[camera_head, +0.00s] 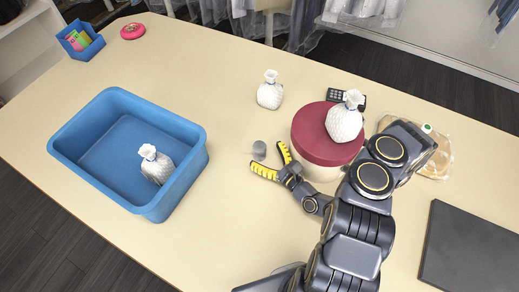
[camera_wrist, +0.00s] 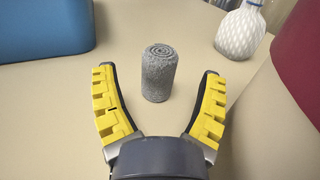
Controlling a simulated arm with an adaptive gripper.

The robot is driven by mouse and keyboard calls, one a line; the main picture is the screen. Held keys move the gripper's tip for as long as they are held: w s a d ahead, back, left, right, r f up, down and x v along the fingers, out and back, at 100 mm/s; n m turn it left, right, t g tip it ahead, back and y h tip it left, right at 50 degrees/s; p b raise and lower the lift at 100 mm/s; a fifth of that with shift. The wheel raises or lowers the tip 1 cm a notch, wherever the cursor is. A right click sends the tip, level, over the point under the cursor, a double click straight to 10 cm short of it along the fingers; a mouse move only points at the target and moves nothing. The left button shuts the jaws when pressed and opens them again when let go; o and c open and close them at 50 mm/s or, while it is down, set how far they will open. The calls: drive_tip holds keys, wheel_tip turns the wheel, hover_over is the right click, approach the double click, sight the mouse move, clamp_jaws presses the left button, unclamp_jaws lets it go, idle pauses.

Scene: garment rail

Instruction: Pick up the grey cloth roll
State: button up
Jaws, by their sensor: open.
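The grey cloth roll (camera_head: 259,150) is a small grey cylinder standing upright on the table, left of the round red-topped box in the head view. In the wrist view the roll (camera_wrist: 158,74) shows its spiral top end and stands ahead, between the lines of the two fingers. My gripper (camera_head: 273,162) has yellow-padded fingers and is open and empty, just short of the roll. In the wrist view my gripper (camera_wrist: 160,105) has its fingers spread wide on either side, with a gap to the roll. No contact with the roll shows.
A blue bin (camera_head: 190,185) holds a third.

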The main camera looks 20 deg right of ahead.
drive_tip(key=shift+x, duration=1.5)
drive_tip(key=shift+r, duration=0.1)
drive_tip(key=c, duration=1)
drive_tip(key=shift+o, duration=0.2)
drive_tip(key=shift+r, duration=0.15)
